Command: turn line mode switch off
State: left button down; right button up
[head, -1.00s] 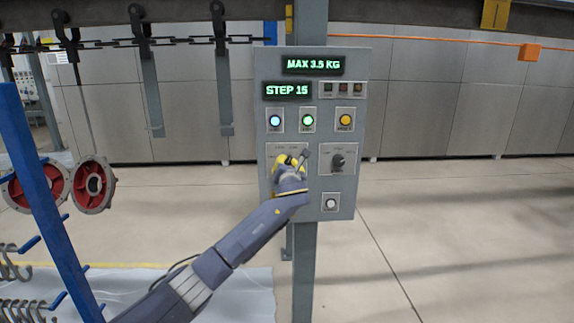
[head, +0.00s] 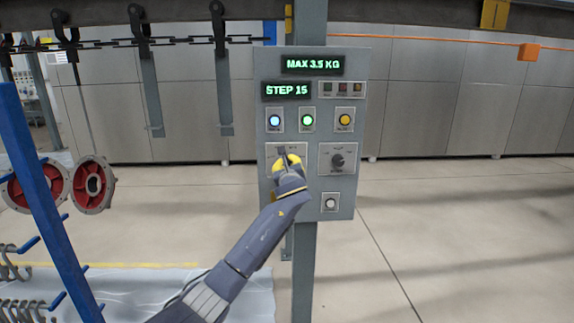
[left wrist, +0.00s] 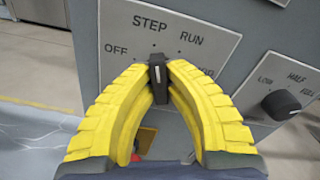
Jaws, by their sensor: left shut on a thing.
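The line mode switch (left wrist: 157,69) is a black knob on a grey plate marked OFF, STEP, RUN and a partly hidden JOG. Its far end appears to point up near STEP. My left gripper (left wrist: 157,84) has its yellow fingers closed on both sides of the knob. In the head view my left gripper (head: 288,158) is at the left plate of the grey control panel (head: 311,185) and covers most of that plate. The panel's display (head: 287,90) reads STEP 15. My right gripper is out of view.
A second black knob (head: 337,161), marked LOW, HALF and FULL, sits just right of the switch. Lit buttons are above and a white button (head: 330,203) below. A blue rack (head: 45,205) with red-centred round parts (head: 93,185) stands at the left.

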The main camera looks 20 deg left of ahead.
pick_arm(q)
jog(key=n, duration=0.5)
jog(key=shift+n, duration=0.3)
jog(key=n, duration=0.4)
jog(key=shift+r+n, duration=0.15)
jog(key=shift+n, duration=0.55)
jog(key=c, duration=1.4)
grip_release()
jog(key=shift+d, duration=0.1)
jog(key=v, duration=1.2)
